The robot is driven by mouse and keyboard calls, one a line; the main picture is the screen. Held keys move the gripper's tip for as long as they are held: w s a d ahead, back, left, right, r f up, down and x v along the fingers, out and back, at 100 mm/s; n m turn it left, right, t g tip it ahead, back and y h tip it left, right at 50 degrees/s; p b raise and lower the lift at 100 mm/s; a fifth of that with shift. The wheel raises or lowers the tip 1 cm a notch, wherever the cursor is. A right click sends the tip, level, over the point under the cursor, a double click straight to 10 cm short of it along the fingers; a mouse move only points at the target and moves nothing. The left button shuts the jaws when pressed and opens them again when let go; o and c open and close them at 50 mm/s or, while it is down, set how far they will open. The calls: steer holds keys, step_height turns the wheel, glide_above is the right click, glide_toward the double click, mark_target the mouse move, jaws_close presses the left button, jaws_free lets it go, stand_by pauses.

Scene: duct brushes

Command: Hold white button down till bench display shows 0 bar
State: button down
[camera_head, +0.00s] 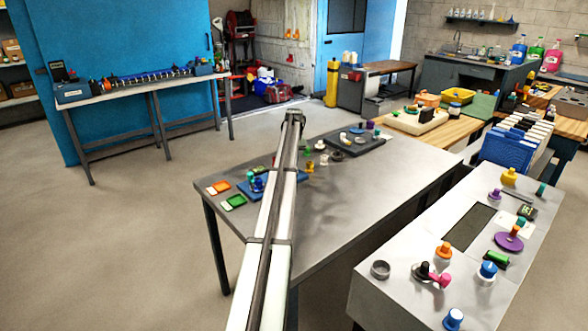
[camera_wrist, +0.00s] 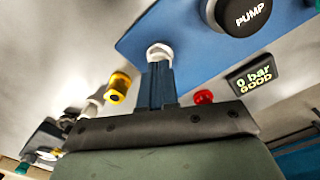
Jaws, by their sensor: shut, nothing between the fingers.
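The white button (camera_wrist: 158,50) sits on a blue panel (camera_wrist: 190,25) in the wrist view. My gripper (camera_wrist: 158,66) is shut and empty, its blue-grey fingertips right at the button and covering part of it. They seem to touch it; how far it is pressed I cannot tell. The bench display (camera_wrist: 252,80) reads "0 bar" with "GOOD" under it. In the head view my arm crosses over the grey bench (camera_head: 345,215) and hides my fingertips and the button.
A black PUMP button (camera_wrist: 243,17) is on the same panel, right of the white button. A red knob (camera_wrist: 204,97) and a yellow fitting (camera_wrist: 118,88) are near my fingers. In the head view, a light grey console (camera_head: 400,300) with several knobs stands at right.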

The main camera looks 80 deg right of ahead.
steer(key=shift+r, duration=2.7)
steer(key=shift+w, duration=0.1)
